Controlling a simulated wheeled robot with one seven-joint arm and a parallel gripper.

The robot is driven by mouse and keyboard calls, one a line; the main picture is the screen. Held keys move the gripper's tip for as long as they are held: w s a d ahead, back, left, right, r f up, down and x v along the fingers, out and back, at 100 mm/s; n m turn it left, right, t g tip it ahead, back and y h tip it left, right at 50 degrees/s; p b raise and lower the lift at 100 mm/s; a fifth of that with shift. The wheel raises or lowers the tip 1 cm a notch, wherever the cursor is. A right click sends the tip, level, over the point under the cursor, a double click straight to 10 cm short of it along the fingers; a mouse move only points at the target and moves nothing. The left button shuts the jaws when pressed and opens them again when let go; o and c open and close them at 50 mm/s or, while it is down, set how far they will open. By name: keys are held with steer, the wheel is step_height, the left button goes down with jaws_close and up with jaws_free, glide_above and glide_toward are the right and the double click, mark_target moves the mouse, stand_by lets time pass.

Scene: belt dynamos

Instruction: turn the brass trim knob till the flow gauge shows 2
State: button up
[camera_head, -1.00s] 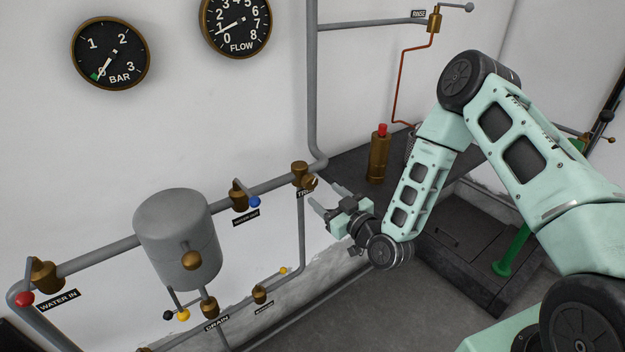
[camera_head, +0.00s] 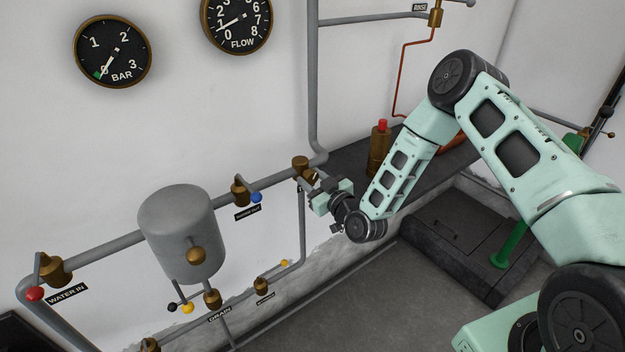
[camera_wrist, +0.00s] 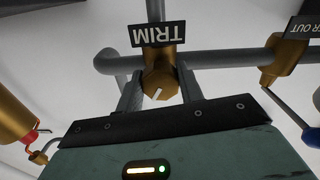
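The brass trim knob (camera_wrist: 160,84) has a white mark on its face and sits under the upside-down TRIM label (camera_wrist: 159,33) in the wrist view. In the head view the brass trim valve (camera_head: 301,165) is on the pipe, its knob mostly hidden by my gripper. My gripper (camera_wrist: 160,90) is open, with one finger on each side of the knob; whether they touch it I cannot tell. In the head view my gripper (camera_head: 309,184) is right at the valve. The flow gauge (camera_head: 237,23) has its needle low on the left, close to the 1.
A grey tank (camera_head: 182,230), the blue-ended lever valve (camera_head: 240,190) and the red-ended water-in valve (camera_head: 52,268) are to the left. The bar gauge (camera_head: 112,52) hangs upper left. A brass cylinder with a red top (camera_head: 380,150) stands on the dark shelf behind my arm.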

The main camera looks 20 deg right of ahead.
steer(key=shift+f+m+b, duration=0.1)
steer(key=shift+m+b, duration=0.2)
steer(key=m+b, duration=0.2)
steer(key=shift+f+m, duration=0.1)
steer(key=shift+m, duration=0.2)
steer(key=m+b, duration=0.3)
steer(key=m, duration=0.2)
steer(key=shift+a+m, duration=0.1)
steer(key=shift+m, duration=0.2)
steer(key=shift+r+b, duration=0.2)
steer(key=shift+b, duration=0.1)
steer(key=o, duration=1)
